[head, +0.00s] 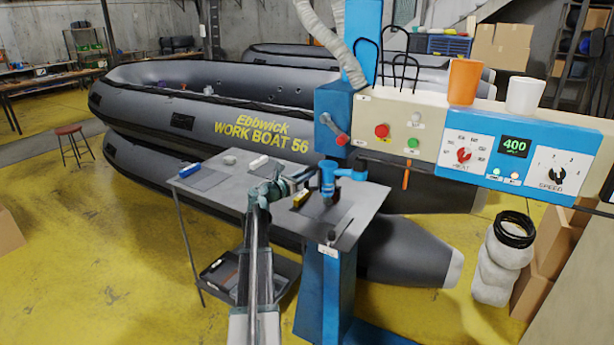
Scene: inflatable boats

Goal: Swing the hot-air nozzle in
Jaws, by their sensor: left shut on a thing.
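The welding machine's blue head part, which I take for the hot-air nozzle assembly (328,180), stands over the small grey work table (225,200), with a short blue arm reaching to the right. My left gripper (296,182) comes up from the bottom centre and is shut at the left side of this blue part. Its fingertips are small and dark here, so the exact spot they hold is hard to see. A lever with a red end (341,139) sticks out of the blue housing above. My right gripper is not in view.
A control panel (470,150) with knobs, a 400 display and buttons spans the upper right; orange (464,81) and white (525,95) cups stand on it. Small tools lie on the table. A grey inflatable boat (200,105) lies behind.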

